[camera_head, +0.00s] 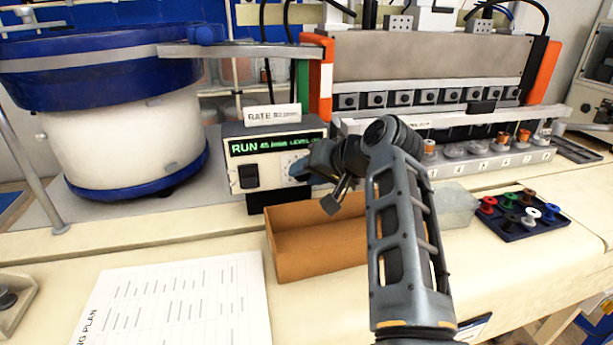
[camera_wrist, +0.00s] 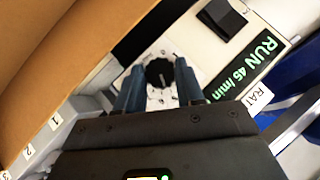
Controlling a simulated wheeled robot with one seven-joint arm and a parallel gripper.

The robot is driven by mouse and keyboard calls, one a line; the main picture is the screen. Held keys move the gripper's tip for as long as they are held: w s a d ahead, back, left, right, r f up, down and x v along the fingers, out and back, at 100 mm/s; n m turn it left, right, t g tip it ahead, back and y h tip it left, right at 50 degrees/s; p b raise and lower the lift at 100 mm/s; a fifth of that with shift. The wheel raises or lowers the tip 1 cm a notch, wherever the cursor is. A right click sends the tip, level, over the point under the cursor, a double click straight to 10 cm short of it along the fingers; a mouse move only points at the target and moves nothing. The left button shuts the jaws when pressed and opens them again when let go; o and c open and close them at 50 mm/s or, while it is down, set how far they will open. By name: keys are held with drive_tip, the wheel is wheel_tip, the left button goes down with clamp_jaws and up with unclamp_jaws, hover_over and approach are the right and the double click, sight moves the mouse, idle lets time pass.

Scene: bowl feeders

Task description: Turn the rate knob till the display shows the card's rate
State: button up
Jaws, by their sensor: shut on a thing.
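The control box (camera_head: 240,185) has a lit green display (camera_head: 272,145) that reads RUN 45 /min, with further text too small to read for certain. The black rate knob (camera_wrist: 159,73) sits on a white dial plate with marks. My gripper (camera_wrist: 159,82) is shut on the knob, one blue finger on each side. In the head view my gripper (camera_head: 303,168) hides the knob.
A black rocker switch (camera_head: 248,176) is left of the dial. An open brown box (camera_head: 315,240) stands just below the control box. The blue-and-white bowl feeder (camera_head: 130,130) is at left. A spool tray (camera_head: 520,213) is at right, and a printed sheet (camera_head: 180,300) lies in front.

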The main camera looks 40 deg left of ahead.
drive_tip(key=shift+w+d+f+m+g+y+b, duration=0.1)
drive_tip(key=shift+f+m+g+y+b, duration=0.1)
drive_tip(key=shift+m+g+y+b, duration=0.35)
drive_tip(key=shift+f+m+g+y+b, duration=0.15)
drive_tip(key=shift+m+g+y+b, duration=0.2)
drive_tip(key=shift+y+b, duration=0.35)
drive_tip(key=o, duration=0.8)
drive_tip(key=shift+c, duration=0.2)
drive_tip(key=shift+r, duration=0.1)
drive_tip(key=shift+d, duration=0.1)
drive_tip(key=b+v, duration=0.1)
drive_tip(key=v, duration=0.6)
drive_tip(key=shift+d, duration=0.3)
